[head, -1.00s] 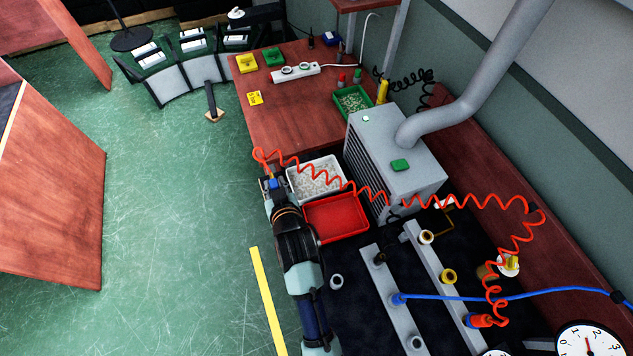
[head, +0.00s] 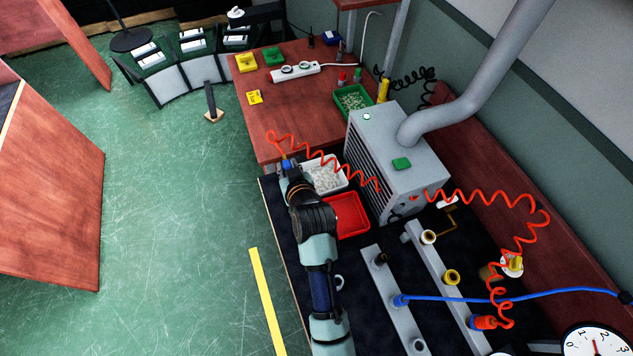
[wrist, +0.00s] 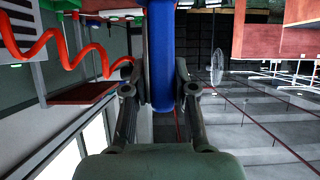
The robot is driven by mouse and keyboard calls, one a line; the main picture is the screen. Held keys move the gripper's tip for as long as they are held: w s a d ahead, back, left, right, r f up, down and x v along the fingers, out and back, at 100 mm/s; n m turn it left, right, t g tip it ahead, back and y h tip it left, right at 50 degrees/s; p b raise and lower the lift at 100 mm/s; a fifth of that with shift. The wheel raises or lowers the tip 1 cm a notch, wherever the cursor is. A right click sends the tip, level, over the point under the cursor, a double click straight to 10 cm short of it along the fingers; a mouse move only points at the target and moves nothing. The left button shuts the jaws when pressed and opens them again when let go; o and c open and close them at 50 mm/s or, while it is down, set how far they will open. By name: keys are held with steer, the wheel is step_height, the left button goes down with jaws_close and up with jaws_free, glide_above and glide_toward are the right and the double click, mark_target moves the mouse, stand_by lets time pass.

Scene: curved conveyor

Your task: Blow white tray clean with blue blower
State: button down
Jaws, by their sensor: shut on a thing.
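My gripper (wrist: 160,92) is shut on the blue blower (wrist: 161,55), which fills the middle of the wrist view. In the head view the blower (head: 285,164) is a small blue shape at the end of my arm, with a red coiled hose (head: 320,161) running from it. The white tray (head: 346,184) lies just right of my gripper and holds pale bits. My wrist hides its left part. I cannot tell where the nozzle points.
A red tray (head: 361,228) sits just in front of the white one. A grey vented machine (head: 384,180) with a fat duct stands close on the right. A wooden table (head: 290,115) with small boxes is behind. Green floor (head: 190,240) is open on the left.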

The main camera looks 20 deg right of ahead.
steer(key=shift+w+d+b, duration=0.55)
steer(key=shift+w+d, duration=0.25)
steer(key=shift+d, duration=0.2)
steer(key=shift+w+d+b, duration=0.5)
steer(key=shift+w+d, duration=0.3)
steer(key=shift+d, duration=0.2)
steer(key=shift+w+b, duration=1)
steer(key=shift+w, duration=0.95)
steer(key=shift+w+a+b, duration=0.1)
steer(key=shift+w+b, duration=1.25)
steer(key=shift+w, duration=0.55)
